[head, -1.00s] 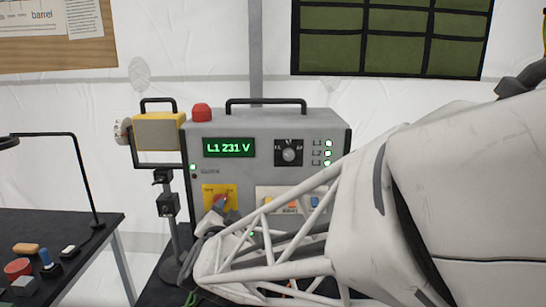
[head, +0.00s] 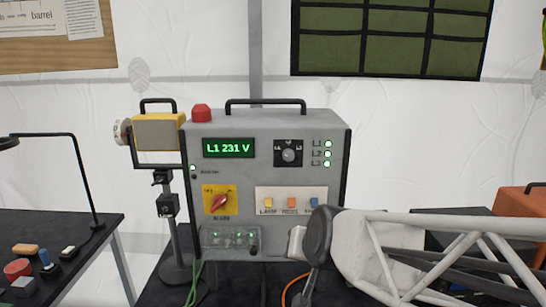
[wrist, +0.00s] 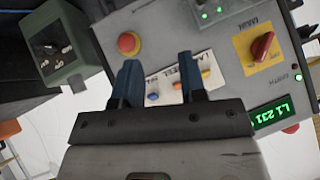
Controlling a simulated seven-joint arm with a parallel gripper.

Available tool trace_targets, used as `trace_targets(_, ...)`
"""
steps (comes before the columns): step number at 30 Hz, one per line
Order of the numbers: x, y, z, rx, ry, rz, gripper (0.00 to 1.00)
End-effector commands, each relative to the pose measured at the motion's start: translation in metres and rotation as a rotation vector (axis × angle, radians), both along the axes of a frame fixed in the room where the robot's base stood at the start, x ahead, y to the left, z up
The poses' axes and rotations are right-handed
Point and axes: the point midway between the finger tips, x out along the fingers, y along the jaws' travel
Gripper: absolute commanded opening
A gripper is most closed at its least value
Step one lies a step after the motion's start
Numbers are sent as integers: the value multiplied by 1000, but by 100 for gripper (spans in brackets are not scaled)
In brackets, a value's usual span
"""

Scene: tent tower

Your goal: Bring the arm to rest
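My gripper (wrist: 159,65) shows in the wrist view with its two blue fingers apart and nothing between them. The grey power box (head: 265,185) lies beyond the fingertips, with its row of coloured switches (wrist: 178,86) seen between and beside them. I cannot tell whether the fingers touch the box, though they look apart from it. In the head view my arm comes in from the right, low in front of the box's right side. The fingers cannot be made out there.
The box's red rotary switch (head: 218,203) and display (head: 228,147) are in clear view. A yellow lamp (head: 158,132) stands left of it. A table with buttons (head: 18,268) is at far left. An orange case (head: 525,215) is at the right. A grey-green box (wrist: 68,48) shows in the wrist view.

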Motion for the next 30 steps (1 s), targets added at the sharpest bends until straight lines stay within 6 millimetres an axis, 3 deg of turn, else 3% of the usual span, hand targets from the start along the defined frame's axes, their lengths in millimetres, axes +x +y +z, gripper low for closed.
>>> trace_targets(9,-82,-75,-16,-182,292,28,38)
trace_targets(15,-129,-110,-21,-264,450,22,38)
trace_targets(21,-151,-124,-22,-299,525,17,38)
trace_targets(30,-153,-125,-23,-303,534,17,38)
